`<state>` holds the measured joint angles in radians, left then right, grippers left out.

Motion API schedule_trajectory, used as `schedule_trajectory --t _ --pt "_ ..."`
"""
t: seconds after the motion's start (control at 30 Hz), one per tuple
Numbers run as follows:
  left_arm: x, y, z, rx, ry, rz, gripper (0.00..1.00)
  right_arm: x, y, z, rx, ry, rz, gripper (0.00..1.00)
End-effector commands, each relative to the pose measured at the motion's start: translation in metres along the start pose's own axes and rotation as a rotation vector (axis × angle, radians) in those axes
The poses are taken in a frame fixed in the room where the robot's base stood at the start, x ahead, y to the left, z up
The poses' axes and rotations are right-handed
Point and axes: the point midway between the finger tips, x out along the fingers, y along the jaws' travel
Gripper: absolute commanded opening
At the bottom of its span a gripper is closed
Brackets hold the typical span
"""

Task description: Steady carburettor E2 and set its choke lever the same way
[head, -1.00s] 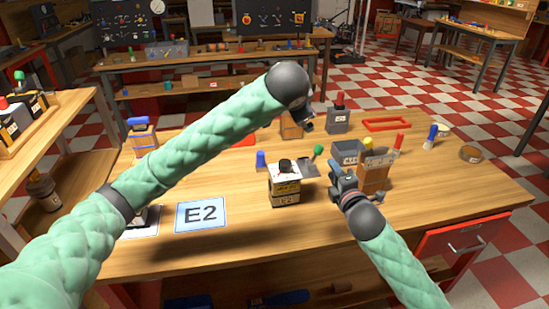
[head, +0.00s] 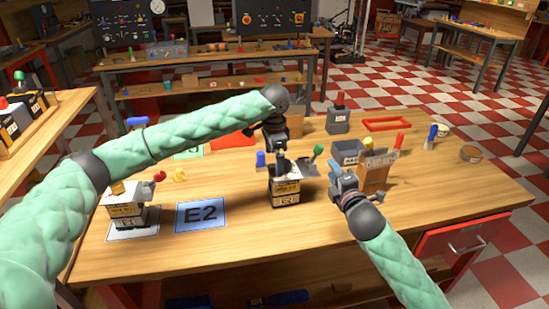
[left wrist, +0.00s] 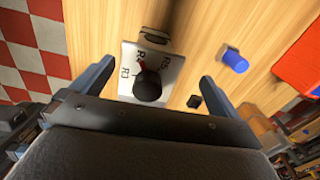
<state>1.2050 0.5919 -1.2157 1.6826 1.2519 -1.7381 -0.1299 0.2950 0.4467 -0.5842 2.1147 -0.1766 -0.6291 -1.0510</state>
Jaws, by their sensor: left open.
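Carburettor E2 (head: 286,190), a boxy white and tan block with an E2 label, stands upright on the table right of the E2 mat (head: 203,215). My left gripper (head: 279,158) is open and points down just over its top. In the left wrist view, its white top plate (left wrist: 172,68) with a black knob (left wrist: 148,87) and red mark lies between the spread fingers (left wrist: 152,82). I cannot tell whether they touch it. A green-tipped lever (head: 318,150) stands at its right. My right gripper (head: 340,180) is right of the carburettor; its jaw opening is unclear.
Another carburettor (head: 128,208) with a red-tipped lever stands on a white mat at left. A brown box (head: 374,175) and grey bin (head: 346,153) stand close by my right gripper. A blue peg (head: 261,159) is behind E2. The front middle of the table is clear.

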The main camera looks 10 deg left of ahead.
Motion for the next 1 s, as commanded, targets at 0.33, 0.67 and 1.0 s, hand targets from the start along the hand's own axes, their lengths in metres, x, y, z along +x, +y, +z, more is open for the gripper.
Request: schedule_trajectory --t 0.33,0.67,1.0 --pt "0.018 0.008 0.0 0.042 0.0 0.034 1.0 0.0 0.0 0.0 0.0 0.0 0.0 0.36" --pt "0.062 0.009 0.0 0.041 0.001 0.032 1.0 0.0 0.0 0.0 0.0 0.0 0.0 0.36" --pt "0.078 0.009 0.0 0.041 0.001 0.031 1.0 0.0 0.0 0.0 0.0 0.0 0.0 0.36"
